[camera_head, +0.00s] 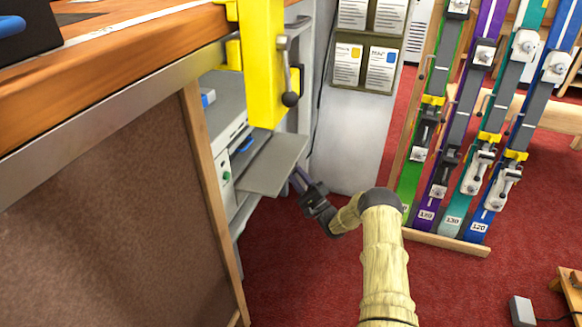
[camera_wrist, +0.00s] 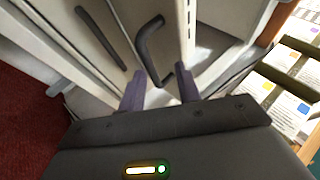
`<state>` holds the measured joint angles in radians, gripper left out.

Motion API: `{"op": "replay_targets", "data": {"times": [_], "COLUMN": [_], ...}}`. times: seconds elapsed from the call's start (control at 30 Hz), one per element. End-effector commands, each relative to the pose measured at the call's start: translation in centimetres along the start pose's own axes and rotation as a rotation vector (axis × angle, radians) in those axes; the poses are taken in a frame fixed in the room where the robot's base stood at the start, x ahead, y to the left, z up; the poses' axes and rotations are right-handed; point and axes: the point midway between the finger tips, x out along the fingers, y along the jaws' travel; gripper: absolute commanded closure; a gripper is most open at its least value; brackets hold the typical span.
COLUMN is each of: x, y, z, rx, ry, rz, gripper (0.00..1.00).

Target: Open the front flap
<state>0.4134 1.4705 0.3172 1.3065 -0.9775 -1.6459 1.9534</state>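A pale grey machine (camera_head: 228,150) sits under the bench top in the head view. A flat grey panel (camera_head: 272,165), apparently the front flap, sticks out from its front. My gripper (camera_head: 300,180) is just beyond the panel's right edge. In the wrist view my gripper (camera_wrist: 160,90) has its two purple fingers apart. A bent dark handle (camera_wrist: 148,45) on a pale surface reaches down to between the fingertips, and I see no grip on it. A second dark bar (camera_wrist: 100,38) lies to its left. Whether finger and handle touch is unclear.
A yellow clamp-like block (camera_head: 262,65) with a dark lever hangs at the bench edge (camera_head: 120,95) above the panel. A grey stand with cards (camera_head: 365,68) is behind. Ski-like boards (camera_head: 450,130) stand in a rack at right. Red floor (camera_head: 320,250) is open below.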

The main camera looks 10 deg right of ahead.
Motion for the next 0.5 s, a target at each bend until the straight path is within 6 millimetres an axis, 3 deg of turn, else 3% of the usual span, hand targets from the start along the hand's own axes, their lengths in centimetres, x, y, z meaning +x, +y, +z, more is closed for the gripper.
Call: {"op": "replay_targets", "data": {"times": [0.5], "x": [-10.3], "y": [-0.1], "z": [0.1], "rx": [0.004], "ry": [0.001], "rz": [0.001], "gripper": [0.68]}}
